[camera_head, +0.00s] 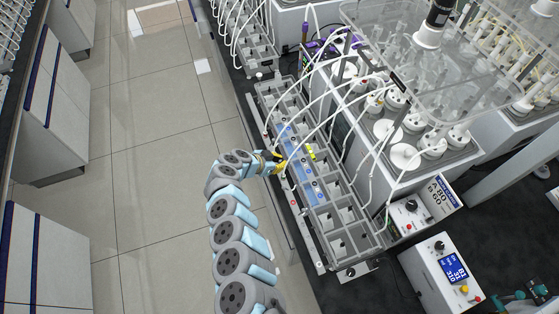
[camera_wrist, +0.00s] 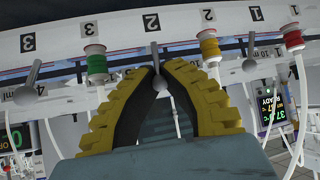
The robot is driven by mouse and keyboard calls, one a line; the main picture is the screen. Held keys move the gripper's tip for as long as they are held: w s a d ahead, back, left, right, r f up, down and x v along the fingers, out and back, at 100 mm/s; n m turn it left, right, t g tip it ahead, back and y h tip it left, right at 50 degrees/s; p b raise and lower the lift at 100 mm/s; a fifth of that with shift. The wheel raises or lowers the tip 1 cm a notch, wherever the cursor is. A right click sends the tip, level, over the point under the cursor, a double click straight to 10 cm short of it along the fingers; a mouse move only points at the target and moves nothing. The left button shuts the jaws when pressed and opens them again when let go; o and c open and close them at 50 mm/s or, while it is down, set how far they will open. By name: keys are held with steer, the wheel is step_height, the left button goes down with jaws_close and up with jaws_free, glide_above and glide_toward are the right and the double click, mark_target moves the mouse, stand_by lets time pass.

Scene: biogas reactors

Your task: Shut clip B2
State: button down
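In the wrist view a grey clip lever with a ball end (camera_wrist: 160,82) hangs below the label "2" (camera_wrist: 151,22) on a white rail. My gripper (camera_wrist: 161,72), with yellow and black fingers, has its tips close together on either side of this lever, seemingly touching it. No letter "B" is readable, so I cannot confirm which row this is. In the head view my gripper (camera_head: 279,162) is at the aisle side of the long rack (camera_head: 349,249), by its blue middle section. The clip is too small to make out there.
In the wrist view a green spool (camera_wrist: 96,62) and a yellow spool (camera_wrist: 209,47) flank the lever. Another lever (camera_wrist: 28,92) is at left, a red spool (camera_wrist: 293,38) at right. White tubes arch over the rack in the head view. The tiled aisle (camera_head: 150,150) is clear.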

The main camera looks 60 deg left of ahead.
stand_by(0.4)
steer(key=c, duration=1)
jaws_free()
steer(key=shift+w, duration=0.1)
steer(key=shift+c, duration=0.2)
steer(key=shift+s+a+f+t+b, duration=0.1)
steer(key=shift+s+t+b, duration=0.25)
steer(key=shift+t, duration=0.15)
steer(key=shift+s+f+t+b, duration=0.1)
steer(key=shift+s+t+b, duration=0.1)
steer(key=shift+t+b, duration=0.75)
steer(key=shift+t, duration=0.15)
steer(key=shift+s+n+t+b, duration=0.3)
steer(key=shift+t+b, duration=0.4)
steer(key=shift+b, duration=0.3)
